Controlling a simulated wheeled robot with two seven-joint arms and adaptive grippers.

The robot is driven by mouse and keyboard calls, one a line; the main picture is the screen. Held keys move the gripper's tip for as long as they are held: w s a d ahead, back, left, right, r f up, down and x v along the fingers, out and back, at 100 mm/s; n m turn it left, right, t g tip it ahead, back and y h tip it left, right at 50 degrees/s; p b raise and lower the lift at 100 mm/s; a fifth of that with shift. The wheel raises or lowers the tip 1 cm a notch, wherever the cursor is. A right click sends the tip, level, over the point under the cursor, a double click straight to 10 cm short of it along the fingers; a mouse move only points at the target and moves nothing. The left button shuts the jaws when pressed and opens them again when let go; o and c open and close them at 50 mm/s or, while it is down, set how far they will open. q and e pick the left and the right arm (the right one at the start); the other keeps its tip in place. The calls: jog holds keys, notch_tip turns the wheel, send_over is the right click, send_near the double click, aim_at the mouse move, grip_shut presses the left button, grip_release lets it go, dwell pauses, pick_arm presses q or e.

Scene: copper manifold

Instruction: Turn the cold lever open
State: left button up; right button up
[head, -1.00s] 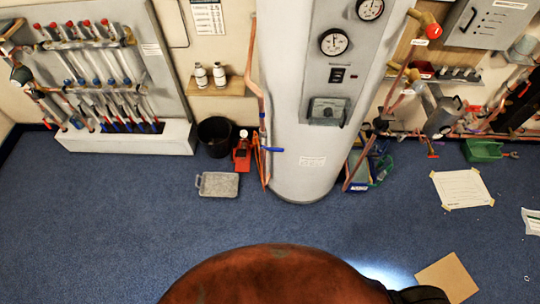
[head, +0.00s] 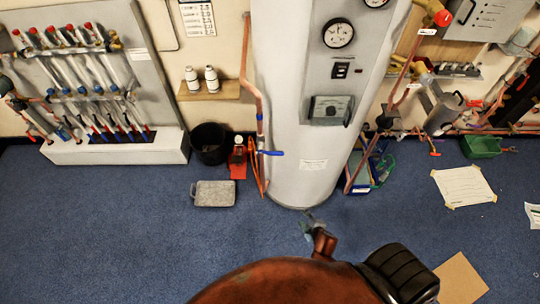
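A blue lever (head: 271,153) sits low on the copper pipe (head: 260,125) at the left side of the white cylinder (head: 300,175). It points right, across the line of the pipe, in front of the cylinder's lower wall. My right gripper (head: 307,221) shows small and grey at the foot of the cylinder, at the end of my brown arm. In the picture it is below and to the right of the blue lever, apart from it. Its fingers are too small and unclear to tell open from shut. My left gripper is not in view.
A black bucket (head: 209,143), a red tool (head: 238,162) and a grey tray (head: 213,194) stand left of the cylinder. A manifold board (head: 128,75) is on the left wall. A blue-green box (head: 359,183) is at right.

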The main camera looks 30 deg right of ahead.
jog(key=w+a+r+n+t+b, duration=0.1)
jog(key=w+r+n+t, duration=0.1)
jog(key=w+r, duration=0.4)
jog(key=w+r+n+t+b, duration=0.1)
jog(key=w+r+t, duration=0.1)
jog(key=w+r, duration=0.5)
jog(key=n+t+b, duration=0.2)
jog(key=n+t, duration=0.1)
jog(key=t, duration=0.1)
send_near(275, 153)
jog(key=w+f, duration=0.2)
jog(key=w, duration=0.1)
jog(key=shift+h, duration=0.3)
jog(key=w, duration=0.2)
jog(key=w+d+b, duration=0.1)
jog(key=w, duration=0.4)
jog(key=shift+d+f, duration=0.15)
jog(key=shift+d, duration=0.1)
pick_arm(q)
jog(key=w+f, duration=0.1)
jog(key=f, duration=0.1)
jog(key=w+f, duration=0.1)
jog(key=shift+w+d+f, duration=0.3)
pick_arm(e)
jog(key=shift+c, duration=0.7)
grip_shut()
